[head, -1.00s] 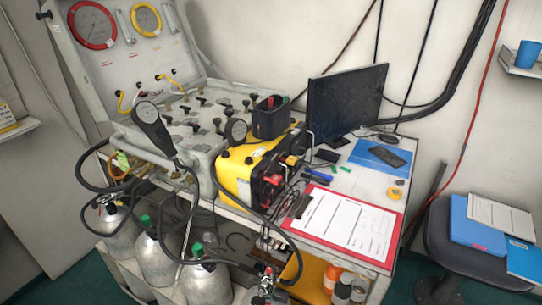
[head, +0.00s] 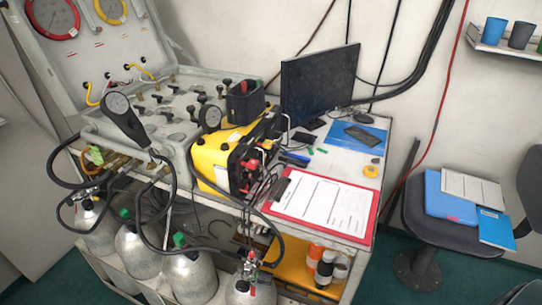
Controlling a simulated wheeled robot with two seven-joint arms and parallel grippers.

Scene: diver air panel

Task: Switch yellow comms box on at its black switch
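The yellow comms box (head: 212,154) sits on the desk beside the grey air panel. Its dark front face (head: 243,167) is turned to the right and carries red and black parts and cables. The black switch is too small to tell apart from the other parts there. A black box (head: 245,103) stands on or just behind the comms box. Neither of my grippers is in view.
A red clipboard (head: 364,221) with white sheets lies right of the comms box, below a dark monitor (head: 318,88). Gas cylinders (head: 190,277) with hoses stand under the panel. A chair (head: 420,218) holding blue folders is at right.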

